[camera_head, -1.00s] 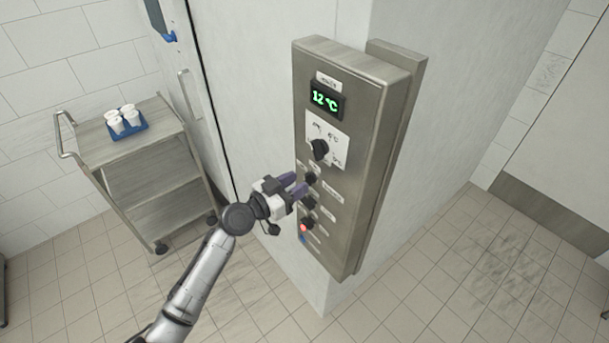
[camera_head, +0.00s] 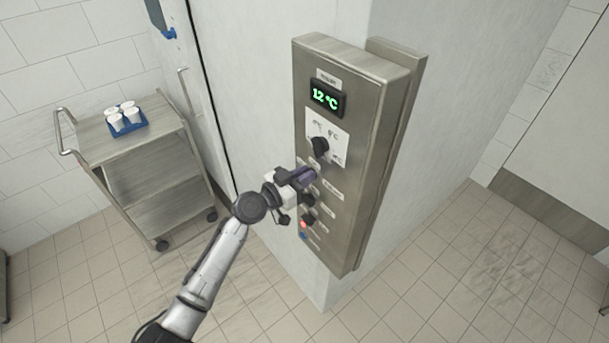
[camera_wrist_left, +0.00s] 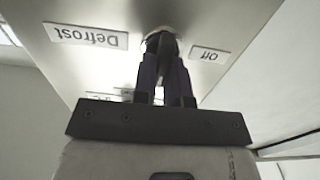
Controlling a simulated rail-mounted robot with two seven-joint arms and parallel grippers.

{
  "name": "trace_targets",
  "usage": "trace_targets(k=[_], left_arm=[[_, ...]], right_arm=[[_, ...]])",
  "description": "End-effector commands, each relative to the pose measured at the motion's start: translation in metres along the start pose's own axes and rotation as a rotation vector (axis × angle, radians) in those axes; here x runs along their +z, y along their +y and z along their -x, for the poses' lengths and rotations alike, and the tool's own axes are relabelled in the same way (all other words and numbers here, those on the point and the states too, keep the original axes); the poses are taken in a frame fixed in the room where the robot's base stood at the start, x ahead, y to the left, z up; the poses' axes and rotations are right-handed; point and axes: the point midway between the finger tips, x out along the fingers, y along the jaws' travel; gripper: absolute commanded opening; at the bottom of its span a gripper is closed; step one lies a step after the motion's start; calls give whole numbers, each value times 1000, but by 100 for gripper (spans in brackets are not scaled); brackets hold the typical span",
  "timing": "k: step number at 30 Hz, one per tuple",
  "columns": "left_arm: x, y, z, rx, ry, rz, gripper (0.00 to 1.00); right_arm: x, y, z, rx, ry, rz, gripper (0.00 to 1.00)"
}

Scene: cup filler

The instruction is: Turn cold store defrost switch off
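The cold store control panel (camera_head: 345,215) is a tall grey metal box on the wall corner. In the left wrist view, the dark defrost switch (camera_wrist_left: 160,40) sits between an upside-down "Defrost" label (camera_wrist_left: 87,37) and an "off" label (camera_wrist_left: 209,54). My left gripper (camera_head: 307,174) is at this switch, its dark fingers (camera_wrist_left: 163,70) close together on either side of the knob and apparently shut on it. The fingers hide much of the switch, so its exact setting cannot be read. My right gripper is not in view.
Above the gripper are a temperature dial (camera_head: 320,147) and a green display (camera_head: 325,98) reading 12 °C. Below are other dark switches (camera_head: 308,201) and a lit red light (camera_head: 303,225). A metal trolley (camera_head: 150,172) with white cups in a blue tray stands left.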

Motion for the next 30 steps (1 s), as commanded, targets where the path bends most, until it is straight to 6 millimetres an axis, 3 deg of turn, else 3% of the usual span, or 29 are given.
trace_targets(k=[4,17,30], left_arm=[[0,0,0,0,0,0,0],[2,-1,0,1,0,66,0],[4,-5,0,0,0,439,0]], right_arm=[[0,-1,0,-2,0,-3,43],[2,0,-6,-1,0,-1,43],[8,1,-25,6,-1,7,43]])
